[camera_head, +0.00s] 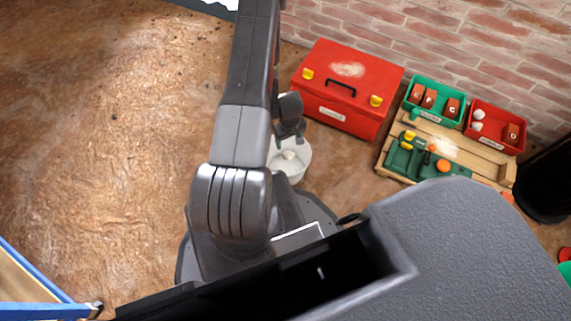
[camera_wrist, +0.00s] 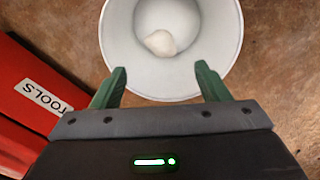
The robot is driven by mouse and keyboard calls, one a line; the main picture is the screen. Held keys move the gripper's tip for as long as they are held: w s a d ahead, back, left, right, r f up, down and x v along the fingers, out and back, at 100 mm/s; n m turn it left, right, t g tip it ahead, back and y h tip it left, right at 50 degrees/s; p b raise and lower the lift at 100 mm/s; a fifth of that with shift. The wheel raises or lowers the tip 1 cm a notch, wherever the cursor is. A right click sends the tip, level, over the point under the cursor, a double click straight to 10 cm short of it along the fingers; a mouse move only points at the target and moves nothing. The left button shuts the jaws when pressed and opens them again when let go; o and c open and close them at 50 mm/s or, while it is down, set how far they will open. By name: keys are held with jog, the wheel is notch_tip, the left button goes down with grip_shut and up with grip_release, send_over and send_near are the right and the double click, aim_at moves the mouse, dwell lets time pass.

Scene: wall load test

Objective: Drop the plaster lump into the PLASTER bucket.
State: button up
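A white round bucket (camera_wrist: 118,32) fills the top of the wrist view, and no label shows on it. An off-white plaster lump (camera_wrist: 160,43) lies inside, against the bucket's bottom. In the head view the bucket (camera_head: 299,172) stands on the floor left of the red toolbox, with the pale lump (camera_head: 289,155) showing in it. My gripper (camera_wrist: 161,76) is open, its green fingers wide apart with nothing between them. It is over the near rim of the bucket, apart from the lump. In the head view my arm hides part of the bucket.
The red toolbox (camera_head: 322,80), marked TOOLS in the wrist view, stands beside the bucket. A wooden pallet (camera_head: 465,150) holds a green tool tray. A green bin (camera_head: 421,86) with brick pieces and a red bin (camera_head: 495,145) with white lumps and a brick piece stand by the wall.

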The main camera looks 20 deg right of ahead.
notch_tip(320, 180, up, 14)
jog(key=p, duration=0.9)
jog(key=shift+f, duration=0.15)
notch_tip(320, 180, down, 14)
jog(key=b, duration=0.9)
jog(key=shift+r+p, duration=0.75)
jog(key=shift+r, duration=0.2)
